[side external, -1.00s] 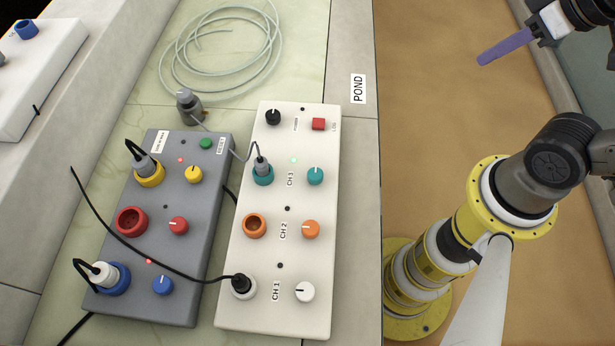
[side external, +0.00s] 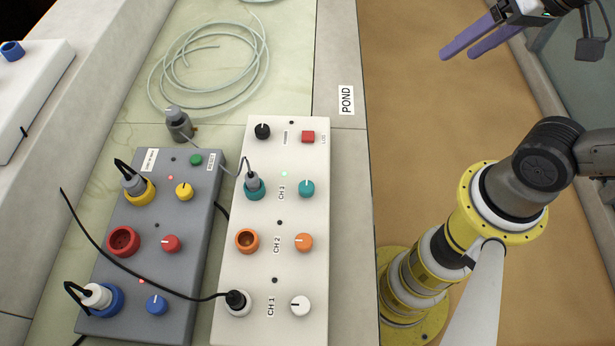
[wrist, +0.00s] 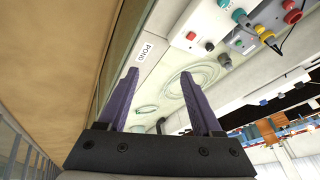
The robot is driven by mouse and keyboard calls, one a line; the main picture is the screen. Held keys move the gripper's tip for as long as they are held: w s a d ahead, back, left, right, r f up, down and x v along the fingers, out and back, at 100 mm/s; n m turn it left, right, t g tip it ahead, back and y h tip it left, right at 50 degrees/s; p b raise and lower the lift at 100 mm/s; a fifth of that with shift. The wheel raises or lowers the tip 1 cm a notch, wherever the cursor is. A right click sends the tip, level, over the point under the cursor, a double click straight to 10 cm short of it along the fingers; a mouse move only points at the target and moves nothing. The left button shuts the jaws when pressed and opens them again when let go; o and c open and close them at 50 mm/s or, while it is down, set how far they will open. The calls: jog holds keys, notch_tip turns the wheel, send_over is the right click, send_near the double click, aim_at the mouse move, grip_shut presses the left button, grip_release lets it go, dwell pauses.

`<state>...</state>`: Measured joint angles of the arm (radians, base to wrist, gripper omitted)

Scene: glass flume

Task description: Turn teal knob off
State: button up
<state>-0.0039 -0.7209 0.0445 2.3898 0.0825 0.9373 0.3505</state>
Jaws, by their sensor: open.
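The teal knob (side external: 307,188) is on the white box (side external: 320,270) in the CH 3 row, with a pale mark on its face. A teal socket (side external: 254,188) to its left holds a grey plug with a cable. A green light (side external: 284,174) is lit above the CH 3 label. My gripper (side external: 460,52) is at the upper right, over the brown floor, well away from the white box. Its two purple fingers are apart with nothing between them. The wrist view shows the open fingers (wrist: 160,95) and the white box at the upper right.
The white box also carries an orange knob (side external: 303,242), a white knob (side external: 301,306), a black knob (side external: 262,131) and a red button (side external: 308,137). A grey box (side external: 180,275) with plugs and knobs stands to its left. Coiled tubing (side external: 205,65) lies behind.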

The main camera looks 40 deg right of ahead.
jog(key=w+a+m+g+y, duration=0.1)
jog(key=w+a+m+g, duration=0.1)
jog(key=w+a+m, duration=0.25)
jog(key=m+g+y, duration=0.2)
jog(key=m+g, duration=0.1)
jog(key=g, duration=0.3)
send_over(307, 185)
jog(key=w+d, duration=0.3)
jog(key=d, duration=0.2)
notch_tip(307, 185, down, 14)
jog(key=x, duration=1.2)
jog(key=shift+s+a+f, duration=0.2)
jog(key=shift+a+f, duration=0.05)
jog(key=shift+a, duration=0.1)
grip_shut()
